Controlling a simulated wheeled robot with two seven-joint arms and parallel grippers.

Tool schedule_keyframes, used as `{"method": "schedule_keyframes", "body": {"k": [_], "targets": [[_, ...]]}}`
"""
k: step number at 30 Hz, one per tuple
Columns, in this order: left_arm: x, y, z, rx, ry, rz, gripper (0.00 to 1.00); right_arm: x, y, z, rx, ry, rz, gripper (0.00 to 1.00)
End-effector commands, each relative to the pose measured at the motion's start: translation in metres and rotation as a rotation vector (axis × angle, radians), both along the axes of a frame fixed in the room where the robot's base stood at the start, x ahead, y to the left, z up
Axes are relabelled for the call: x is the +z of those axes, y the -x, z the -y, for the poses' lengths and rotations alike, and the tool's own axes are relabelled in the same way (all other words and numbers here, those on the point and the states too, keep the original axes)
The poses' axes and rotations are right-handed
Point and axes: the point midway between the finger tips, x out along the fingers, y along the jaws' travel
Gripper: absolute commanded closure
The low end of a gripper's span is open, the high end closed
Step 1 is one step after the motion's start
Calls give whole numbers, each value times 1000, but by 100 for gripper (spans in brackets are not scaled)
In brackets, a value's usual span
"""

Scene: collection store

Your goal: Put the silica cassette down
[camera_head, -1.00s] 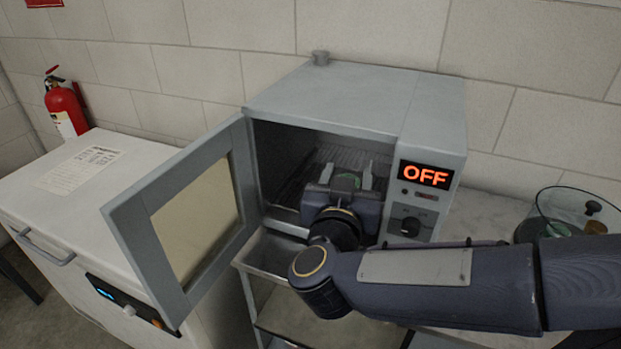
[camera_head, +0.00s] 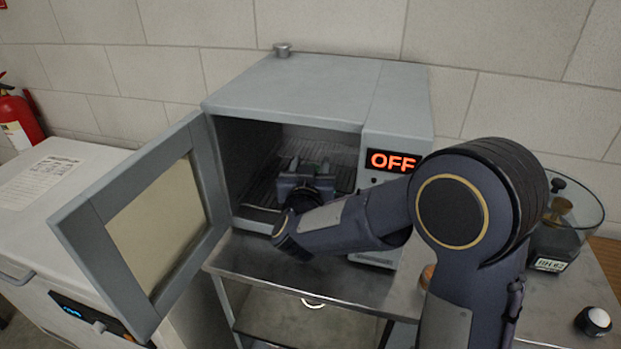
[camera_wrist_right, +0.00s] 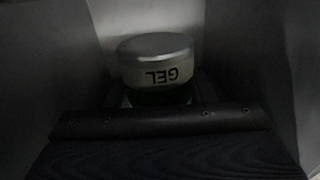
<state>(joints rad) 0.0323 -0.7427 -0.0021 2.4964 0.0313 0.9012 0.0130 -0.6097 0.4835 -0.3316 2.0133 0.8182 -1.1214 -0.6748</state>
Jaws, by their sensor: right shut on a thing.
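The silica cassette (camera_wrist_right: 155,48) is a small round canister with a metal lid and a pale band reading GEL, upside down in the right wrist view. In the head view only a small greenish part of it shows between my right gripper's fingers. My right gripper (camera_head: 309,168) is shut on it, inside the open oven (camera_head: 300,88), above the wire rack (camera_head: 262,185). Whether the cassette touches the rack is hidden by the gripper. My left gripper is not in view.
The oven door (camera_head: 155,225) stands open to the left. Its display (camera_head: 393,161) reads OFF. A steel table (camera_head: 290,262) lies in front, with a glass desiccator (camera_head: 565,230) at right. A white cabinet (camera_head: 60,215) stands at left. The oven walls are close around my gripper.

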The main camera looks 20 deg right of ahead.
Motion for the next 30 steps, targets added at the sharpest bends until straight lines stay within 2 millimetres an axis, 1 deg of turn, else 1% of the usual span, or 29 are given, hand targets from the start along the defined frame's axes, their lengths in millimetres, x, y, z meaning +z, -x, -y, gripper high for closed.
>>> {"method": "schedule_keyframes", "body": {"k": [1, 3, 6, 15, 19, 20, 24, 25, 30], "targets": [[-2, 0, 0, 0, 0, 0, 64, -9, -4, 2, -2, 3, -5, 76], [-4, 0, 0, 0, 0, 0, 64, -21, -3, 2, -2, 4, -5, 76], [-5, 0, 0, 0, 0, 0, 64, -32, -3, 1, -1, 3, -3, 76], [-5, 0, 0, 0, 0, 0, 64, -34, -2, 1, -1, 1, 0, 76], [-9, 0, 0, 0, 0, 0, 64, -39, -2, 1, -1, 1, 0, 76], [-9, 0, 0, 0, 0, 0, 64, -39, -2, 1, -1, 1, -1, 51], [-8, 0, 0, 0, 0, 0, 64, -37, -2, 1, -1, 1, -1, 32], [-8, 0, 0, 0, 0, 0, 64, -37, -2, 1, -1, 1, -1, 30], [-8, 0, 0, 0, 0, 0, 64, -37, -2, 1, -1, 1, -1, 30]]}}
